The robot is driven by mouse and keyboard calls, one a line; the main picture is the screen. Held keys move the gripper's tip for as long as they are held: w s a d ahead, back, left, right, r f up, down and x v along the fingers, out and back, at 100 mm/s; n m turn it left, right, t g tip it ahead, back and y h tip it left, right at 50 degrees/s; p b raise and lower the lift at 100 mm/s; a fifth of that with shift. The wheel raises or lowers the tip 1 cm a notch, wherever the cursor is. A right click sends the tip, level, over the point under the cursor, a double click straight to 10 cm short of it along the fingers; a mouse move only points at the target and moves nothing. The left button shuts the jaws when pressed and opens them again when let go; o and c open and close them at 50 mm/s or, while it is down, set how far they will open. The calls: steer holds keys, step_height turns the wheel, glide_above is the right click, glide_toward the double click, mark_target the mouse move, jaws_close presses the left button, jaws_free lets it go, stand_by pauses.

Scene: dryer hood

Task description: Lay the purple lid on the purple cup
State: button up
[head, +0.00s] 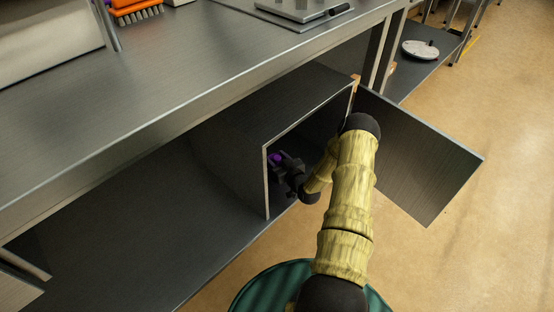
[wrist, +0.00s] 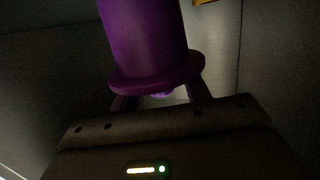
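A purple piece (wrist: 145,35) with a cylindrical body and a wider flange (wrist: 155,78) fills the upper middle of the wrist view. A small paler purple part shows below the flange. I cannot tell whether this is the cup, the lid or both. The fingers of my gripper (wrist: 160,93) stand apart on either side below the flange, which hides their tips, so I cannot tell whether they grip. In the head view my gripper (head: 285,168) is inside the open cabinet, with a small purple patch (head: 277,157) at its fingers. No second purple thing can be made out.
The cabinet (head: 266,180) stands under a metal counter (head: 150,90). Its door (head: 425,155) is swung open to the right of my arm. An orange brush (head: 135,12) and a flat grey device (head: 300,8) lie on the counter. A round white disc (head: 420,49) lies on a far shelf.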

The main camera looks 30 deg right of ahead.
steer(key=shift+r, duration=0.2)
steer(key=shift+s+p, duration=0.35)
steer(key=shift+s, duration=0.05)
steer(key=s+d+r+p, duration=0.1)
steer(key=s+p, duration=0.3)
steer(key=s, duration=0.7)
steer(key=shift+r, duration=0.35)
steer(key=shift+s, duration=0.1)
